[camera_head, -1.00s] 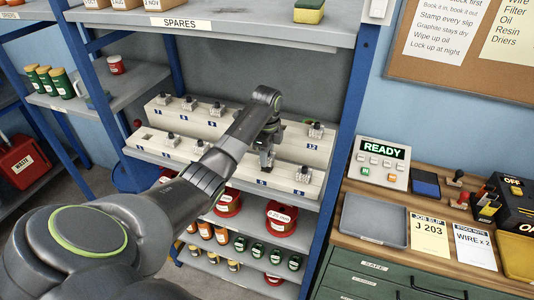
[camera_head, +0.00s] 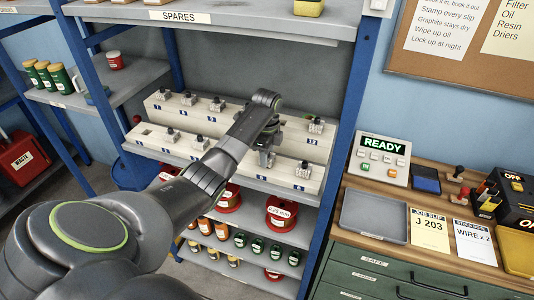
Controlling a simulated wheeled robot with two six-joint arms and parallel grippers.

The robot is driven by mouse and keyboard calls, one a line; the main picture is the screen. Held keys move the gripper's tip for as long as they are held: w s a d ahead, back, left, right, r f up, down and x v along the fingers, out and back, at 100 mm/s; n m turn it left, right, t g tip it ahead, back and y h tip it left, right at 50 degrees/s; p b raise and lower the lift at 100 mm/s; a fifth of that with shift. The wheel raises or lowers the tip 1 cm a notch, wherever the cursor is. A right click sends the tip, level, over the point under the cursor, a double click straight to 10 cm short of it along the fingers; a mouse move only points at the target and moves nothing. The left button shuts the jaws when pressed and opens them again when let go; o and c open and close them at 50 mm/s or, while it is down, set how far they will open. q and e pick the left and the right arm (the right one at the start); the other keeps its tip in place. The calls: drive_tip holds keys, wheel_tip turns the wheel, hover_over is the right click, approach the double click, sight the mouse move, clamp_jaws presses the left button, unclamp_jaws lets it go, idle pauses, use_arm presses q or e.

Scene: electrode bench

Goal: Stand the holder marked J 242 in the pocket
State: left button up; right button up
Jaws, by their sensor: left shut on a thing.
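My left gripper (camera_head: 266,156) is over the stepped cream rack (camera_head: 225,158) on the middle shelf, close to its lower front row. It is shut on a small grey holder, mostly hidden by the fingers; I cannot read any mark on it. I cannot tell whether the holder touches the rack. Other small grey holders stand in both rows, one at the front right (camera_head: 303,169) and one at the back right (camera_head: 315,125). Numbers mark the places. My right gripper is not in view.
A grey tray (camera_head: 374,215), a slip reading J 203 (camera_head: 423,228) and a console showing READY (camera_head: 380,160) are on the wooden bench at right. Blue shelf posts (camera_head: 345,130) flank the rack.

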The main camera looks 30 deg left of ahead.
use_arm(q)
drive_tip(key=shift+f, duration=0.25)
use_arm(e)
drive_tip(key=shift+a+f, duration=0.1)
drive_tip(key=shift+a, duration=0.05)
use_arm(q)
drive_tip(key=o, duration=1.3)
